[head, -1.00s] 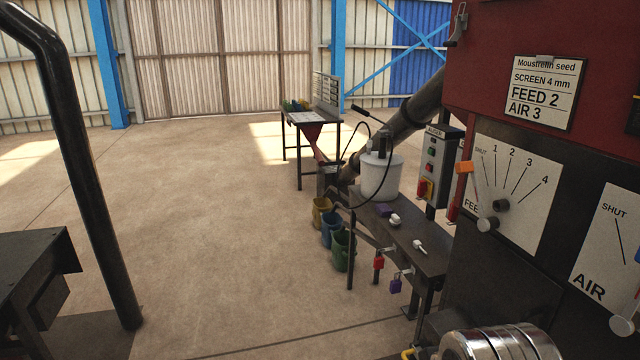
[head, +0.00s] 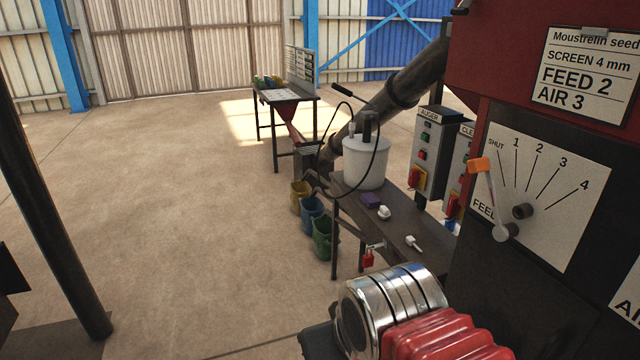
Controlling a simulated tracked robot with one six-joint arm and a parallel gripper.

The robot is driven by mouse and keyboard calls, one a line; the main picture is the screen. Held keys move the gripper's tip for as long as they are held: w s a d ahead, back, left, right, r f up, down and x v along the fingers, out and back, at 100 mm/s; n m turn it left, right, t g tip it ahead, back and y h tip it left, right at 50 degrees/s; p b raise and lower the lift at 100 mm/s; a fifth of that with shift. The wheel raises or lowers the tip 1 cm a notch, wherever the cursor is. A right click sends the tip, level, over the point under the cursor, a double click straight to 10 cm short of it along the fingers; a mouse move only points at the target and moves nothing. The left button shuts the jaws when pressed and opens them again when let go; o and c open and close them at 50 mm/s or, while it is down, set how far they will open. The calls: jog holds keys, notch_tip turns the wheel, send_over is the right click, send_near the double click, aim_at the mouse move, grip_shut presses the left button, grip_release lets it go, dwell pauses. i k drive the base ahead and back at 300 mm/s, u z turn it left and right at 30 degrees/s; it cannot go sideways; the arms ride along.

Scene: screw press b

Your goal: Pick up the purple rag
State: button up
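The purple rag (head: 371,200) appears as a small folded purple block. It lies on the dark bench (head: 398,230), in front of the white drum and next to a small white item (head: 384,213). Nothing touches it from above. My gripper's fingers do not show. Chrome rings and a red ribbed sleeve at the bottom right look like part of my arm, well nearer to me than the rag. They hide the near end of the bench.
The white drum (head: 365,163) with a black hose stands on the bench. A white-handled item (head: 413,242) lies nearer. Yellow, blue and green buckets (head: 322,238) stand left. The red machine (head: 500,60) fills the right. Floor at left is clear.

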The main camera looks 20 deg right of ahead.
aim_at(370, 200)
jog(key=u, duration=0.05)
jog(key=i, duration=2.15)
jog(key=z, duration=0.85)
jog(key=i, duration=1.2)
jog(key=z, duration=0.45)
